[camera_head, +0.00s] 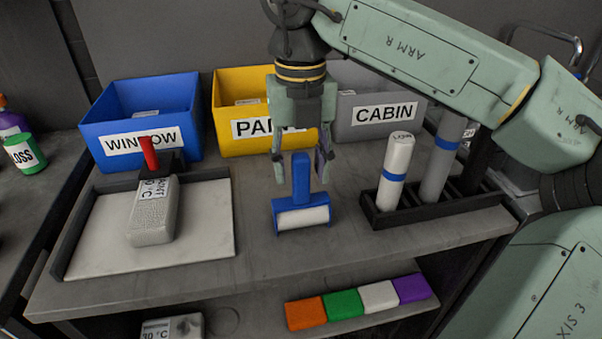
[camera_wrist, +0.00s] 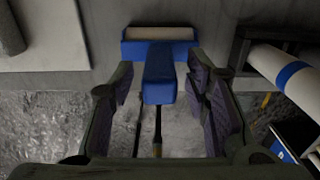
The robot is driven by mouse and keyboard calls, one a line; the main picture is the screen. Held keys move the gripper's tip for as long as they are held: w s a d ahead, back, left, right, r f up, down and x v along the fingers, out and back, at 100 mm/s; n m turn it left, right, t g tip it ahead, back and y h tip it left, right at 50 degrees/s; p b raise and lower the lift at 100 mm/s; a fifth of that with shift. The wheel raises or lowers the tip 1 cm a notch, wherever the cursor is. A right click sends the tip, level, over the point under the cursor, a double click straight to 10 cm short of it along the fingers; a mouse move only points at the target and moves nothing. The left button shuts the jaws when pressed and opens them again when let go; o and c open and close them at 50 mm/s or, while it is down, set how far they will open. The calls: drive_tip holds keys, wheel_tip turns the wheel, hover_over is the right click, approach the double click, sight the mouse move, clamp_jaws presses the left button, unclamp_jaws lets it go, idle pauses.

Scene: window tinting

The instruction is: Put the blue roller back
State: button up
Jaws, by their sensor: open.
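The blue roller (camera_head: 301,203) stands on the grey table with its white roll (camera_head: 303,217) at the bottom and its blue handle pointing up. My gripper (camera_head: 302,170) is above the table with its fingers open, one on each side of the handle in the picture. In the wrist view, the blue handle (camera_wrist: 158,82) shows between the open fingers of my gripper (camera_wrist: 160,95), with gaps on both sides. The white roll lies beyond it in its blue frame (camera_wrist: 160,48). The fingers do not appear to touch the handle.
A blue WINDOW bin (camera_head: 140,92), a yellow bin (camera_head: 230,90) and a grey CABIN bin (camera_head: 360,100) stand at the back. A black rack (camera_head: 445,228) with film rolls is right.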

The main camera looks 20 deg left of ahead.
wheel_tip(320, 180, up, 10)
idle(0.3)
drive_tip(key=shift+a, duration=0.1)
